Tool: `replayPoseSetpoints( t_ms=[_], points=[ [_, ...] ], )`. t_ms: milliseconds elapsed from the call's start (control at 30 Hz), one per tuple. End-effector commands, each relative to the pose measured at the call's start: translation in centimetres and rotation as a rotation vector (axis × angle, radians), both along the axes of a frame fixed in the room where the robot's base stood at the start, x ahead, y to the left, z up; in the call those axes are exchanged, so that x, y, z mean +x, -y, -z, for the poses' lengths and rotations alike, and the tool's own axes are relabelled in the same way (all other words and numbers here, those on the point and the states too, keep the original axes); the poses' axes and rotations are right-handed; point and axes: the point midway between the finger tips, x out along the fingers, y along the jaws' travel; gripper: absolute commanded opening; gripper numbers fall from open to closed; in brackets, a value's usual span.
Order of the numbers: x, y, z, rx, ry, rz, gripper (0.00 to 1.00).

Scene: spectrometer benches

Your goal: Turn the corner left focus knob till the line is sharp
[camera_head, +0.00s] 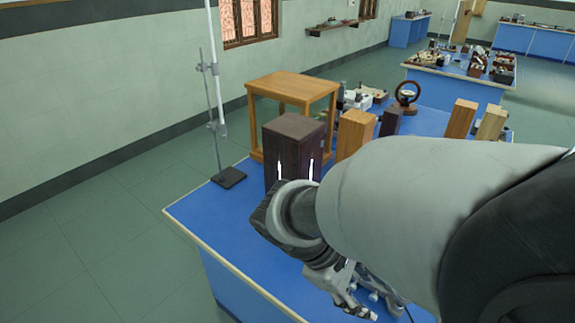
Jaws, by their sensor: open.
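My gripper (358,308) is low in the view, over the near part of the blue bench (215,228). It points down and to the right, and it is open. Small grey metal parts (376,293) show just right of its fingers; I cannot tell whether they belong to a spectrometer. No focus knob can be made out, and my arm hides much of the bench to the right. No spectral line can be made out.
A dark wooden box (292,148) stands behind my wrist, with a wooden stool-like stand (290,88) behind it. A retort stand (229,177) is at the left edge. Wooden blocks (355,133) stand further right. The bench's front-left corner is clear.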

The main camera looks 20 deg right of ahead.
Motion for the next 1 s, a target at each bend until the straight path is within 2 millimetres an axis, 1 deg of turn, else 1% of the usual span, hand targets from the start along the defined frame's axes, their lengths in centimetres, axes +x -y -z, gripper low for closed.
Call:
replayPoseSetpoints(
  t_ms=[33,133,267,300,367,400,467,500,600,700,800,900,1000],
  points=[
    [1.1,0.5,0.0,-0.072,-0.098,-0.084,0.46],
    [3.6,1.6,0.5,-0.216,-0.267,-0.251,0.46],
    [7.4,2.0,1.6,-0.400,-0.477,-0.475,0.46],
    [8.6,1.8,2.1,-0.458,-0.540,-0.544,0.46],
    [10.5,1.5,3.1,-0.543,-0.631,-0.649,0.46],
    [11.7,1.1,3.8,-0.601,-0.691,-0.720,0.46],
    [13.4,0.3,5.2,-0.687,-0.778,-0.826,0.46],
    [14.4,-0.3,6.2,-0.742,-0.832,-0.896,0.46],
    [16.4,-2.0,8.9,-0.874,-0.949,-1.057,0.46],
    [17.6,-3.7,11.6,-0.979,-1.038,-1.190,0.46],
    [18.2,-4.9,13.7,-1.055,-1.094,-1.284,0.46],
    [18.4,-5.7,15.0,-1.101,-1.125,-1.338,0.46],
    [18.7,-5.7,15.6,-1.118,-1.137,-1.360,0.46]
  ],
)
